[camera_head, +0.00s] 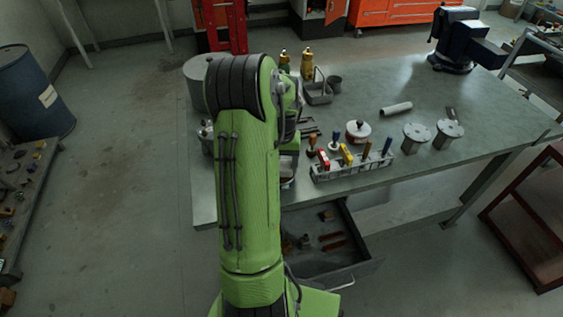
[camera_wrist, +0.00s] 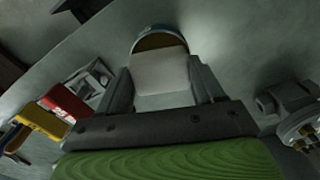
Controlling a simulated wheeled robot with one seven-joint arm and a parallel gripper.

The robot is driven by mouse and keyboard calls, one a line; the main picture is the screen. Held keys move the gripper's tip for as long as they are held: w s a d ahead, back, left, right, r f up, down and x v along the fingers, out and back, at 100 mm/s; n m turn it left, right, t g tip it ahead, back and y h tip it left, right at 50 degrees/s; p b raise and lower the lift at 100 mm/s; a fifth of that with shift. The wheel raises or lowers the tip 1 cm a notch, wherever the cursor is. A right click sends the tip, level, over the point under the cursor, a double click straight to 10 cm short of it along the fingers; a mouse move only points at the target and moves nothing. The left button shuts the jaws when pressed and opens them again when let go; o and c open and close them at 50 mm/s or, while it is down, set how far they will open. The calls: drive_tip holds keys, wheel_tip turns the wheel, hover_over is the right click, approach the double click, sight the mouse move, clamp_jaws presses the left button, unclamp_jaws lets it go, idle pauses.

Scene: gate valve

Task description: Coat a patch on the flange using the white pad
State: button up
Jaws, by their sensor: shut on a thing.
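In the wrist view my gripper (camera_wrist: 163,92) is shut on the white pad (camera_wrist: 160,72), which sits between its two dark fingers. At the right edge of that view is a grey metal body with a bolted round face (camera_wrist: 305,132), seemingly a flange, apart from my gripper. In the head view my green arm hides my gripper and the pad. Two grey flanged pieces (camera_head: 417,132) (camera_head: 449,128) stand on the right of the bench.
The grey bench (camera_head: 385,85) carries a wire rack (camera_head: 350,170) of coloured tools near its front edge, a white-and-red tin (camera_head: 358,128), a pale roll (camera_head: 396,109), yellow bottles (camera_head: 307,65) and a dark blue vice (camera_head: 455,45). An open drawer (camera_head: 335,265) juts out below.

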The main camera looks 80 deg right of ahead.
sight(281, 165)
drive_tip(key=shift+f, duration=0.4)
idle(1.2)
wheel_tip(281, 165, up, 7)
drive_tip(key=p, duration=0.5)
drive_tip(key=shift+r, duration=0.2)
drive_tip(key=shift+f, duration=0.1)
